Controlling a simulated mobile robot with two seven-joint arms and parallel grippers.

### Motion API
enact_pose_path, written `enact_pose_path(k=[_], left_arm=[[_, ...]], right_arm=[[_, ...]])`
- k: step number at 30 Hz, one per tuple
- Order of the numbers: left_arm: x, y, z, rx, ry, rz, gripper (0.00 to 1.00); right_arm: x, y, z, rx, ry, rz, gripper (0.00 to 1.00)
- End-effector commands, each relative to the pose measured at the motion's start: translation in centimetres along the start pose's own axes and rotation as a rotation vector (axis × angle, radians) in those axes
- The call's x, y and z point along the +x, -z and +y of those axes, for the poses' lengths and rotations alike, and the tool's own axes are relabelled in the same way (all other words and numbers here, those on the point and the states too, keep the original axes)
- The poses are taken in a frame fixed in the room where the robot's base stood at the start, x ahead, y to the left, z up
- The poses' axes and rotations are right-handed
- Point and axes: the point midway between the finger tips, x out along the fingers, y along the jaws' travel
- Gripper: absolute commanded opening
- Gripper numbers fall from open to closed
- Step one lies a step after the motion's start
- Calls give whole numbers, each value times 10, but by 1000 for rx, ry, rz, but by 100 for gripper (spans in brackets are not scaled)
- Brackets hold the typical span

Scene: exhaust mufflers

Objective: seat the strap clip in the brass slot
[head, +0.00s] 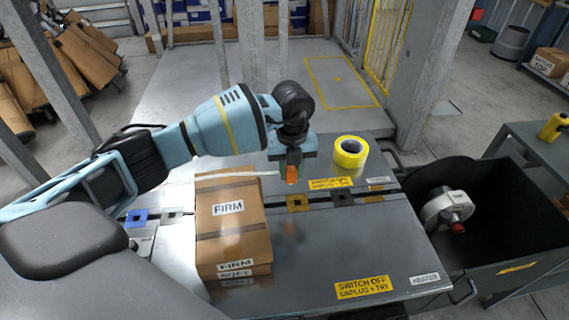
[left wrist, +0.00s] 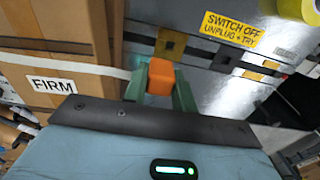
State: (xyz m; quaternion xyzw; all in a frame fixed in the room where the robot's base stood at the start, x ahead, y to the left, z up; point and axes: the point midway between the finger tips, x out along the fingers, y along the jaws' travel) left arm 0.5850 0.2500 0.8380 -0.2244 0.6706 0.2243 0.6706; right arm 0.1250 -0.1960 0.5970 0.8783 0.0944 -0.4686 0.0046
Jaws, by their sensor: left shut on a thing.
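My left gripper (head: 291,176) is shut on the orange strap clip (head: 292,174). The left wrist view shows the clip (left wrist: 160,77) between green fingers (left wrist: 159,88). A white strap (head: 240,174) runs from the clip leftward across the cardboard box (head: 228,213). The brass slot (head: 298,203) is a brass-coloured block with a dark opening on the bench, just below the clip in the head view. In the left wrist view the brass slot (left wrist: 170,44) lies just beyond the clip. The clip appears apart from it. My right gripper is not in view.
A black slot block (head: 343,196) and another yellowish one (head: 376,191) sit right of the brass slot; a blue one (head: 137,217) is left of the box. A yellow tape roll (head: 351,151) stands behind. A black bin (head: 500,205) with a muffler-like part is at right.

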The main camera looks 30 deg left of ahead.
Motion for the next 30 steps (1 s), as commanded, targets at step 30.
enact_pose_path(k=[30], left_arm=[[39,0,-22,0,1,0,7]], right_arm=[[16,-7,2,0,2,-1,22]])
